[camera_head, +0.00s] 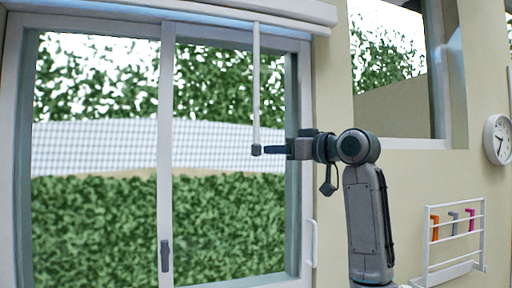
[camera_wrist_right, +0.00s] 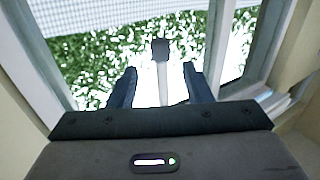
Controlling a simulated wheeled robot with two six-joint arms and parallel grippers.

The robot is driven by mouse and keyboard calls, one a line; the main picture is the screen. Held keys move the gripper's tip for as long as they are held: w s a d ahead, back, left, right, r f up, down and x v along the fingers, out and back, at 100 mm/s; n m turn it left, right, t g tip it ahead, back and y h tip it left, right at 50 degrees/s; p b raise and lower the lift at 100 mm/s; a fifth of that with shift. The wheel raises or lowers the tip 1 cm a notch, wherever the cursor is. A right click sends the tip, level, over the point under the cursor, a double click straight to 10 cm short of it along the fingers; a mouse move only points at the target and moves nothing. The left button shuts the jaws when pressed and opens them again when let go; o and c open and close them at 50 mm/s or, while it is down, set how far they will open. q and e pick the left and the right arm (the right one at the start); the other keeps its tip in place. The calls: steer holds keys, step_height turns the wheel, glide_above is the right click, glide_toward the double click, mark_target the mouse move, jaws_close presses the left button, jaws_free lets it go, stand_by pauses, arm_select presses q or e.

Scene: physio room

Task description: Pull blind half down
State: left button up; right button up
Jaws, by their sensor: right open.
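The blind (camera_head: 180,8) is rolled up in a white housing along the top of the window. A thin white pull rod (camera_head: 256,85) hangs from it and ends in a dark knob (camera_head: 256,150). My right gripper (camera_head: 268,149) is level with the knob, its fingers reaching toward it from the right. In the right wrist view my right gripper (camera_wrist_right: 159,75) is open. The white rod (camera_wrist_right: 162,85) shows in line with the gap between its fingers, and the dark knob (camera_wrist_right: 160,46) shows past the fingertips. I cannot tell whether they touch. My left gripper is out of view.
The sliding window (camera_head: 165,120) has a grey handle (camera_head: 165,256) on its middle post and a white handle (camera_head: 309,243) at right. A second window (camera_head: 400,70), a clock (camera_head: 498,139) and a white wall rack (camera_head: 455,240) are to the right.

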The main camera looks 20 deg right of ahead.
mark_target(260, 149)
steer(key=p+x, duration=0.4)
steer(key=x, duration=0.3)
steer(key=shift+w+a+r, duration=0.1)
steer(key=shift+w+a, duration=0.3)
steer(key=shift+w, duration=0.3)
jaws_close()
